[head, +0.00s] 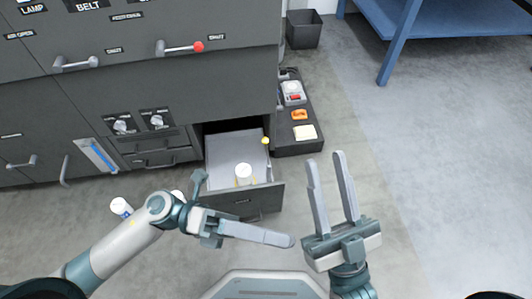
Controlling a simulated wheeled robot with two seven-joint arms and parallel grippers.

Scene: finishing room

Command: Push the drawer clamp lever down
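A dark grey drawer (233,199) stands open from the cabinet, with a light interior. A small yellow ball knob (265,141) shows at its right edge; it may be the clamp lever's end, but its stem is hard to make out. A white round-topped item (244,172) stands inside near the front, with thin yellow parts beside it. My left gripper (290,241) is in front of and below the drawer, pointing right, apart from the knob. I see its fingers edge-on. My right gripper (327,161) is open and empty, right of the drawer, pointing up the picture.
The cabinet (180,85) carries a red-tipped lever (182,48), a grey lever (76,63) and knobs. A dark floor tray (305,147) with small items lies right of the drawer. A bin (304,30) and blue table (440,20) stand behind. The right floor is clear.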

